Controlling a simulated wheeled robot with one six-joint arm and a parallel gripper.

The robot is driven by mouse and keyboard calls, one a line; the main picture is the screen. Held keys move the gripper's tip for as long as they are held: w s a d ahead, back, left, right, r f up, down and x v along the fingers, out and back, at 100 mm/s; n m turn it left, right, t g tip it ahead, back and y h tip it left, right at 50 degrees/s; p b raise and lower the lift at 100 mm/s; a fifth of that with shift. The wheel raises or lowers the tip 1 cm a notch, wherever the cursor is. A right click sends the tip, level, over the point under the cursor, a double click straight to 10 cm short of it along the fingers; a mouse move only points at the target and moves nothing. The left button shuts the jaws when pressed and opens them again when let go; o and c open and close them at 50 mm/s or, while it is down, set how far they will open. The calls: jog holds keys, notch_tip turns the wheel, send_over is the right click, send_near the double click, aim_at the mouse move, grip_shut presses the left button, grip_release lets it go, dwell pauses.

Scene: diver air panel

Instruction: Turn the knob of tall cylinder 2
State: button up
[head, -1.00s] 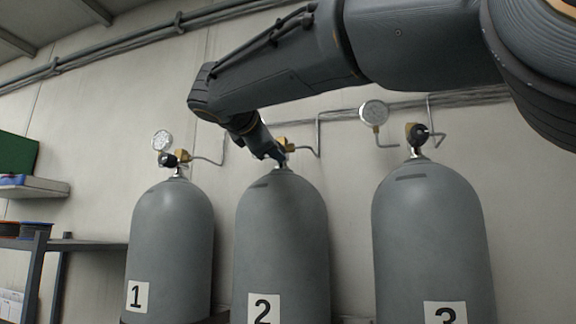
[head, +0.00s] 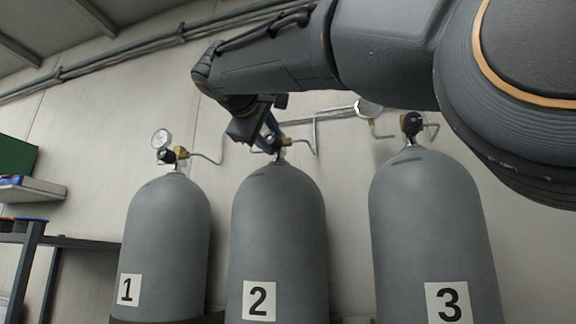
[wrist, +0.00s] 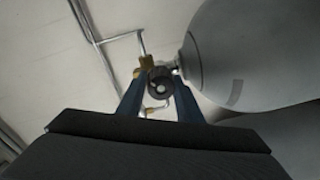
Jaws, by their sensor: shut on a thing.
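Tall cylinder 2 (head: 280,230) is grey with a white label reading 2, and stands in the middle of the head view. A brass valve (head: 284,141) sits on its neck. My gripper (head: 270,136) reaches down to this valve from above. In the wrist view, the round dark knob (wrist: 160,82) with a pale centre sits between the blue fingertips of my gripper (wrist: 157,88), which are shut on it. The brass valve body (wrist: 144,64) shows just behind the knob. In the head view my fingers partly hide the knob.
Cylinder 1 (head: 168,240) with a gauge (head: 161,138) stands to the left. Cylinder 3 (head: 432,230) stands to the right, its gauge (head: 368,108) partly behind my arm. A shelf (head: 30,189) is at far left. Thin pipes run along the wall.

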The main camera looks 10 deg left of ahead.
jog(key=m+b, duration=0.2)
jog(key=m, duration=0.2)
jog(key=shift+f+b, duration=0.15)
jog(key=shift+b, duration=0.15)
jog(key=shift+m+b, duration=0.85)
jog(key=shift+m, duration=0.95)
jog(key=o, duration=1)
jog(key=shift+o, duration=0.2)
jog(key=s+b, duration=0.1)
jog(key=s, duration=0.6)
jog(key=shift+s+b, duration=0.4)
